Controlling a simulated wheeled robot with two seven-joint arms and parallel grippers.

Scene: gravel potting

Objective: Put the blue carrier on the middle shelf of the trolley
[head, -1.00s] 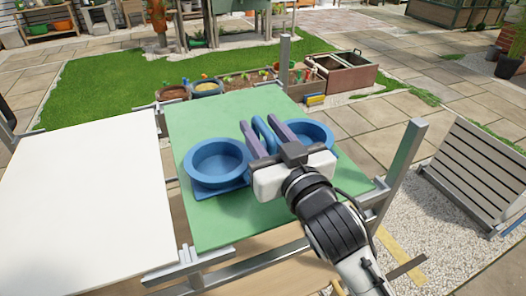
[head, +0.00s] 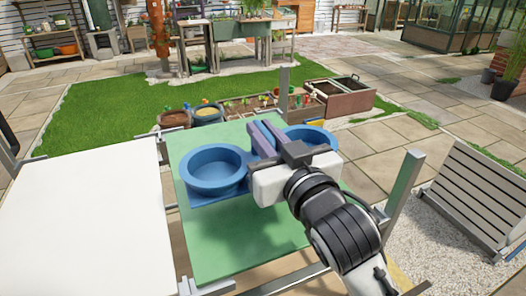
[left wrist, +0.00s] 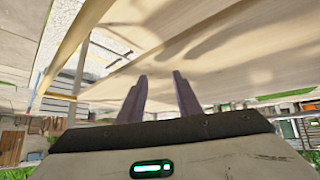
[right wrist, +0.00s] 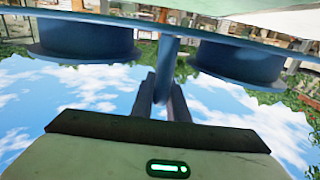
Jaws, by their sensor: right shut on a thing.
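The blue carrier (head: 212,178) has two round bowls on a flat base and an upright handle between them. My right gripper (head: 264,138) is shut on the handle, which the gripper hides in the head view. In the right wrist view, the carrier's handle (right wrist: 167,65) runs between the fingers (right wrist: 163,95), and a gap shows between the base and the green surface. The carrier hangs level above the green panel (head: 230,240), which lies between metal posts of what looks like the trolley. I cannot tell which shelf that is. My left gripper (left wrist: 162,88) is open and empty.
A white tabletop (head: 80,225) lies left of the green panel. Upright metal posts (head: 402,190) stand at the panel's right and far corners. A grey slatted panel (head: 480,195) stands on gravel at the right. Planters (head: 340,95) are beyond the far edge.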

